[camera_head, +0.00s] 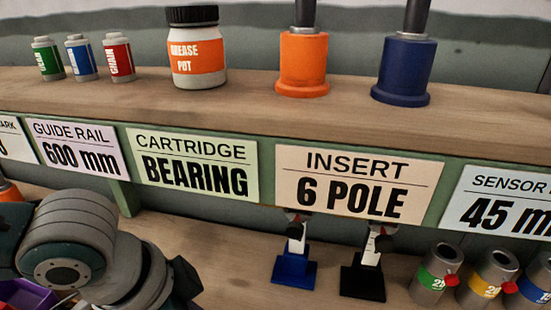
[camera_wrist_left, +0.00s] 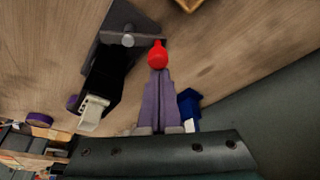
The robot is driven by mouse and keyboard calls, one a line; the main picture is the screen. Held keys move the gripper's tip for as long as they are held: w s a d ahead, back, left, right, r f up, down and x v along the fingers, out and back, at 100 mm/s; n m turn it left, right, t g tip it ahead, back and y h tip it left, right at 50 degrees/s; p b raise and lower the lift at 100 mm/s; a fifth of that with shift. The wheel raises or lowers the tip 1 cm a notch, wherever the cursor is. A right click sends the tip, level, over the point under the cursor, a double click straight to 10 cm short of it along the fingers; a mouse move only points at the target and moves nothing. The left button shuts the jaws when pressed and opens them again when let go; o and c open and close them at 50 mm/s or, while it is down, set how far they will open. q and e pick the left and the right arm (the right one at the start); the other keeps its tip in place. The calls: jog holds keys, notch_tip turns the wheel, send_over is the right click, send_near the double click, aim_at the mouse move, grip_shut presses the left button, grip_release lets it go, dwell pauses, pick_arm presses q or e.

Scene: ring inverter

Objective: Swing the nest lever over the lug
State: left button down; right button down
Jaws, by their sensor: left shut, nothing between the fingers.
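In the left wrist view, a red ball knob (camera_wrist_left: 157,53), perhaps the end of the nest lever, shows just beyond my left gripper (camera_wrist_left: 159,74). The gripper's fingers are together with nothing between them. Their tips overlap the knob's near edge in the picture; I cannot tell if they touch it. Left of the knob is a dark fixture (camera_wrist_left: 105,30) with a grey round-ended pin (camera_wrist_left: 128,39), possibly the lug. A black block (camera_wrist_left: 107,72) with a pale end adjoins it. The lever's arm is not clearly visible. My right gripper is in neither view.
A blue part (camera_wrist_left: 188,104) lies close right of my fingers, and a purple ring (camera_wrist_left: 39,120) is at left. In the head view, a shelf (camera_head: 250,95) carries a grease pot (camera_head: 197,55) and orange (camera_head: 303,62) and blue (camera_head: 403,70) holders. Canisters (camera_head: 436,272) stand below right.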

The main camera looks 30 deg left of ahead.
pick_arm(q)
jog(key=shift+s+a+r+n+y+p, duration=0.15)
jog(key=shift+a+n+y+p, duration=0.1)
jog(key=shift+n+p, duration=0.65)
jog(key=shift+s+a+r+n+y+p, duration=0.2)
jog(key=shift+n+p, duration=0.3)
jog(key=shift+p, duration=0.65)
jog(key=n+p, duration=0.1)
jog(key=p, duration=0.1)
jog(key=s+n+y+p, duration=0.1)
jog(key=n, duration=0.1)
jog(key=shift+a+f+p, duration=0.15)
jog(key=shift+a+p, duration=0.2)
jog(key=n, duration=0.1)
jog(key=n+p, duration=0.1)
jog(key=y, duration=0.1)
jog(key=shift+s+a+f+n+p, duration=0.1)
jog(key=shift+s+a+n+p, duration=0.15)
jog(key=shift+s+n+p, duration=0.15)
jog(key=shift+s+a+f+n+y+p, duration=0.1)
jog(key=shift+s+n+y+p, duration=0.2)
jog(key=shift+n, duration=0.35)
jog(key=shift+s+a+n+y+p, duration=0.15)
jog(key=shift+n+p, duration=0.1)
jog(key=shift+n, duration=0.4)
